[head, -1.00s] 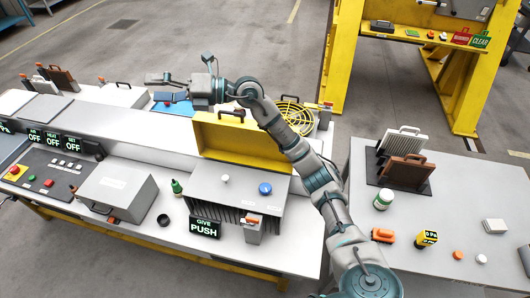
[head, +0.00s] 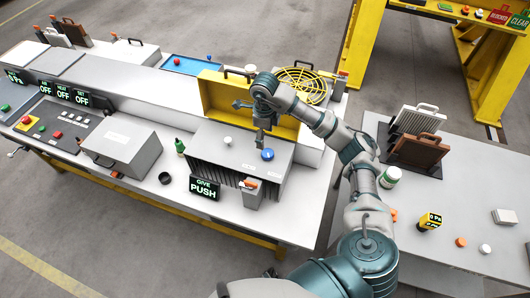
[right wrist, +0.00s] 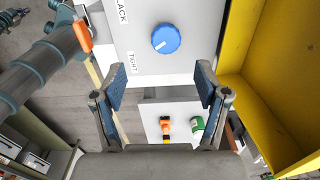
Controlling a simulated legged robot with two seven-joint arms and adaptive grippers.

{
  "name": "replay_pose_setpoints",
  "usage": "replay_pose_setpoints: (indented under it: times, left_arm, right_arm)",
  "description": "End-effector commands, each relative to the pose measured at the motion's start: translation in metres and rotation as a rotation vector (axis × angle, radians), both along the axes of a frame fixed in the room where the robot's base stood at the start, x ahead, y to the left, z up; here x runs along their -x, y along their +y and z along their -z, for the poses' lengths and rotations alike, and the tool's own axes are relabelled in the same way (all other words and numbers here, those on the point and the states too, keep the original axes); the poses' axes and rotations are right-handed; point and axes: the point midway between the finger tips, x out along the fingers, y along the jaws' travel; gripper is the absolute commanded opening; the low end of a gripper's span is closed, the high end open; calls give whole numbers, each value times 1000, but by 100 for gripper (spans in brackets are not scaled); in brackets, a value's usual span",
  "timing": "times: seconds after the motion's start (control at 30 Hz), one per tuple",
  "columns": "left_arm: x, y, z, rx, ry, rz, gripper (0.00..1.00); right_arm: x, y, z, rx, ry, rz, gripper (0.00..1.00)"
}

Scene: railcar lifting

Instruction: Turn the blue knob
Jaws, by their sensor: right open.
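The blue knob (head: 267,154) sits on the top of a grey finned box (head: 222,148), near its right side. In the right wrist view the round knob (right wrist: 166,39) shows clear, with a white mark pointing to the lower left, near the label TIGHT. Another label, partly cut off, reads LACK. My right gripper (head: 262,143) points down just above the knob in the head view. In the right wrist view its two blue-padded fingers (right wrist: 160,88) are wide apart with nothing between them, and the knob lies beyond their tips. My left gripper is not in view.
An open yellow case (head: 222,95) stands right behind the finned box. A GIVE PUSH sign (head: 204,188) and a small grey unit with an orange handle (head: 250,194) stand in front. A white knob (head: 227,140) is left of the blue one.

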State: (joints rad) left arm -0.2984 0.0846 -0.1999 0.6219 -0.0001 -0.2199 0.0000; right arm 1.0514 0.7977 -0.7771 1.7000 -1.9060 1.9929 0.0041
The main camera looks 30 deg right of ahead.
Motion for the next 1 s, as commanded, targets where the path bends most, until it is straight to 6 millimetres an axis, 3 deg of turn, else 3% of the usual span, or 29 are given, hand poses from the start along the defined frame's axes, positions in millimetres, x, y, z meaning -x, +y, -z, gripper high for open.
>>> replay_pose_setpoints:
  times: [0.2,0.4,0.6,0.87,1.0]
  left_arm:
    - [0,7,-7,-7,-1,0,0]
    - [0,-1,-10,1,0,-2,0]
    - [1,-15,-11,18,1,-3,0]
    - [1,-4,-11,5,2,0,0]
    - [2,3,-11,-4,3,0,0]
  right_arm:
    - [1,-8,52,-3,2,3,74]
    - [0,-4,85,-2,1,4,74]
    - [0,1,97,2,-2,3,74]
    - [0,-1,99,1,-2,3,74]
    - [0,-4,100,-1,-2,3,41]
